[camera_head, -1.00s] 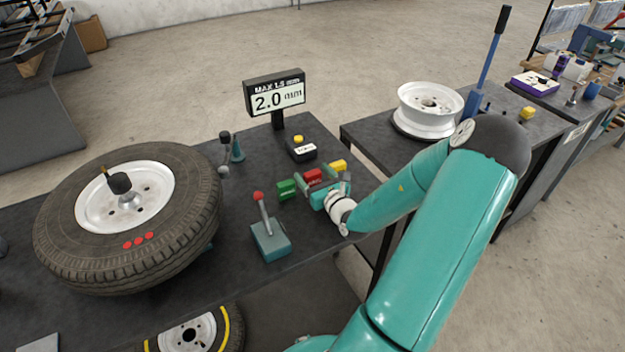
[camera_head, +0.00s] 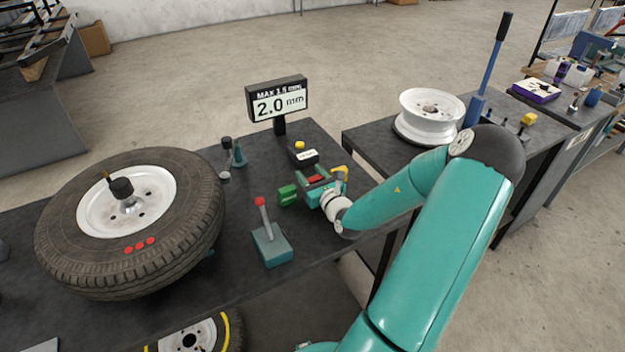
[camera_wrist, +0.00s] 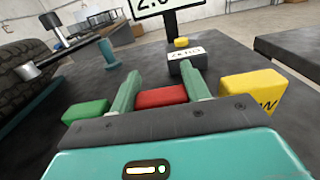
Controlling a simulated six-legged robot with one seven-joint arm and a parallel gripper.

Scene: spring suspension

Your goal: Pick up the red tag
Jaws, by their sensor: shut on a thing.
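The red tag (camera_wrist: 161,97) is a small red block between the two green fingers of my gripper (camera_wrist: 162,92) in the wrist view. In the head view the red tag (camera_head: 317,179) shows partly between the fingers of my gripper (camera_head: 316,180), low at the tabletop. My gripper is shut on it. A green tag (camera_wrist: 86,112) lies just left of the fingers, and also shows in the head view (camera_head: 288,195). A yellow tag (camera_wrist: 250,92) lies to the right; in the head view it (camera_head: 340,172) is partly hidden by my gripper.
A black box with a yellow button (camera_head: 302,153) stands behind the tags, with the display sign (camera_head: 278,100) beyond. A red-knobbed lever (camera_head: 268,235) stands in front left. A large tire (camera_head: 130,220) fills the table's left. A wheel rim (camera_head: 430,115) sits on the table at right.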

